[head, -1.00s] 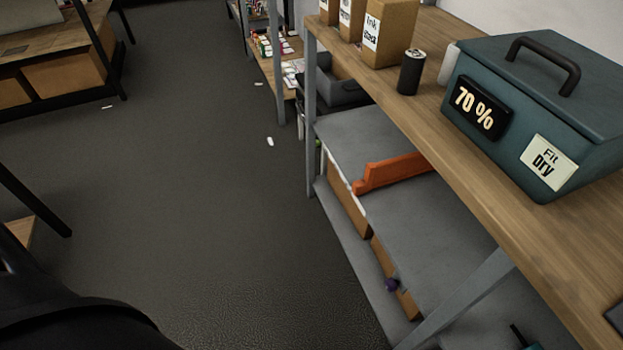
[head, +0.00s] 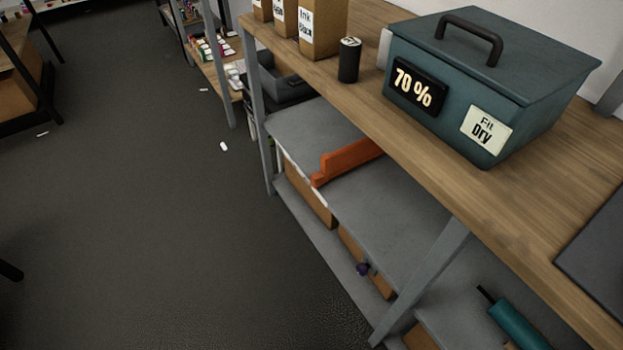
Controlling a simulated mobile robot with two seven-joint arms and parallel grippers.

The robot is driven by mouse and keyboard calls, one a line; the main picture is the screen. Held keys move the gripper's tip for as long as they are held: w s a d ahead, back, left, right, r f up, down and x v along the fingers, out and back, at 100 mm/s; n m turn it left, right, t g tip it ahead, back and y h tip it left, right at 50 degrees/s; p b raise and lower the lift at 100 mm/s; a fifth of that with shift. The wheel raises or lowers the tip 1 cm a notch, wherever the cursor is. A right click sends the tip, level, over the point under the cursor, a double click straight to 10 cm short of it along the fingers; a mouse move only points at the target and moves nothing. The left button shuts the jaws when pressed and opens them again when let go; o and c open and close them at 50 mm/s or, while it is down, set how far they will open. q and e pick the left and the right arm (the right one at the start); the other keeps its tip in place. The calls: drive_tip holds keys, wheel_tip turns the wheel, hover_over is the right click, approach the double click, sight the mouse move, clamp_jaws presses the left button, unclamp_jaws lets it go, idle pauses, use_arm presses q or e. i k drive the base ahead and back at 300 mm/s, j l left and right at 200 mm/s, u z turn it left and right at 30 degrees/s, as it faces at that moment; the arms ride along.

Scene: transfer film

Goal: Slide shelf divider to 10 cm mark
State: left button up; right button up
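An orange shelf divider (head: 348,160) stands on the grey middle shelf (head: 372,212), under the wooden top. Its front end is near the shelf's front edge, and its back part is hidden by the top board. A white strip (head: 298,180) runs along part of the shelf's front edge; I cannot read any marks on it. Neither of my grippers is in view.
A teal box (head: 510,75) with a "70 %" display, a black can (head: 349,60) and ink boxes (head: 322,25) stand on the wooden top (head: 480,190). A grey slanted brace (head: 425,275) crosses the shelf front. The dark floor (head: 150,220) to the left is mostly clear.

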sight(341, 161)
drive_tip(key=i+j+z, duration=0.15)
drive_tip(key=z, duration=0.25)
drive_tip(key=i+j+z, duration=0.1)
drive_tip(key=j+z, duration=0.25)
drive_tip(key=i+j+z, duration=0.1)
drive_tip(key=j+z, duration=0.15)
drive_tip(key=z, duration=0.15)
